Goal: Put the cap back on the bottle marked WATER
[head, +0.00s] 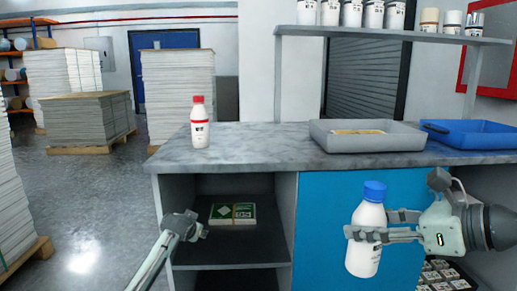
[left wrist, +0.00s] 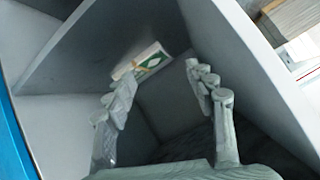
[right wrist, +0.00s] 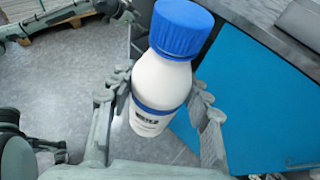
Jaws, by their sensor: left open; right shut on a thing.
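A white bottle (head: 365,252) with a blue cap (head: 374,191) is held upright, slightly tilted, in my right gripper (head: 372,225), in front of the blue cabinet door. The right wrist view shows this bottle (right wrist: 160,85) between the fingers, the blue cap (right wrist: 181,28) seated on its neck, a blue band below. Its label is too small to read. Another white bottle (head: 200,128) with a red cap (head: 198,99) and red band stands on the counter; its label is unreadable. My left gripper (left wrist: 155,88) is open and empty before the open shelf. No loose cap shows.
The grey counter (head: 255,140) has free room in its middle. A grey tray (head: 365,142) and a blue tray (head: 470,136) stand at its right. A green and white box (head: 232,213) lies on the shelf below. Several bottles stand on the upper shelf (head: 390,35).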

